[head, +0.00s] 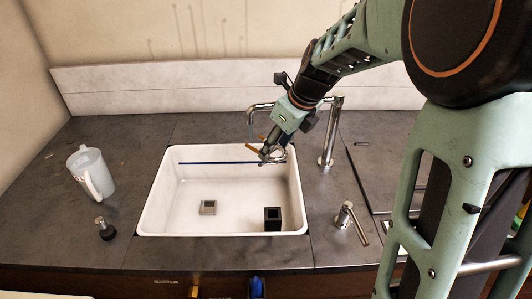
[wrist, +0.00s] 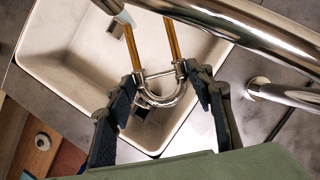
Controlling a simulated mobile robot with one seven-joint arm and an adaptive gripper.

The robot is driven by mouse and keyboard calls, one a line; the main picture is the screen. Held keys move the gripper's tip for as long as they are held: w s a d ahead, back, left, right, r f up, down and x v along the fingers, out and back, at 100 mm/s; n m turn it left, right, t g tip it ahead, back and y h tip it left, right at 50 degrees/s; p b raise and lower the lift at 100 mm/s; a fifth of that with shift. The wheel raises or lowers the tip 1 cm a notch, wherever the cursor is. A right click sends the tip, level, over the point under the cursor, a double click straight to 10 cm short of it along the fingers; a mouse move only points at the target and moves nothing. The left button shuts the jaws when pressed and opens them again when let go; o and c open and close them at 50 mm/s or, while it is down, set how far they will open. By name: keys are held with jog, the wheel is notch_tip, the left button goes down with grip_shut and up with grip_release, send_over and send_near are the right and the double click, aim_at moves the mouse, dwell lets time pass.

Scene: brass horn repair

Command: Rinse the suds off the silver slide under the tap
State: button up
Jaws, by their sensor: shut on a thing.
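My gripper (head: 272,154) is over the back right part of the white sink (head: 150,205), below the level of the tap spout. In the wrist view my gripper (wrist: 160,92) is shut on the slide, with a finger on either side of its silver U-bow (wrist: 163,97). The slide's two gold-coloured tubes (wrist: 172,42) run away from the gripper towards the tap. The chrome tap (head: 326,135) stands on the counter right of the sink, its spout (head: 258,106) reaching over the basin.
In the sink lie a small grey block (head: 208,207) and a black open box (head: 272,219). A blue line (head: 215,163) crosses the sink's back wall. A translucent jug (head: 92,172) and small dark-based item (head: 104,229) stand left. A metal lever fitting (head: 346,215) stands right.

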jog(key=s+d, duration=0.3)
jog(key=d, duration=0.3)
dwell(0.4)
jog(key=shift+r, duration=0.1)
dwell(1.1)
jog(key=s+d+r+p, duration=0.2)
jog(key=d+r+p, duration=0.1)
jog(key=d+r, duration=0.1)
jog(key=shift+d+p, duration=0.3)
jog(key=shift+s+f, duration=0.1)
jog(key=shift+f, duration=0.05)
dwell(0.4)
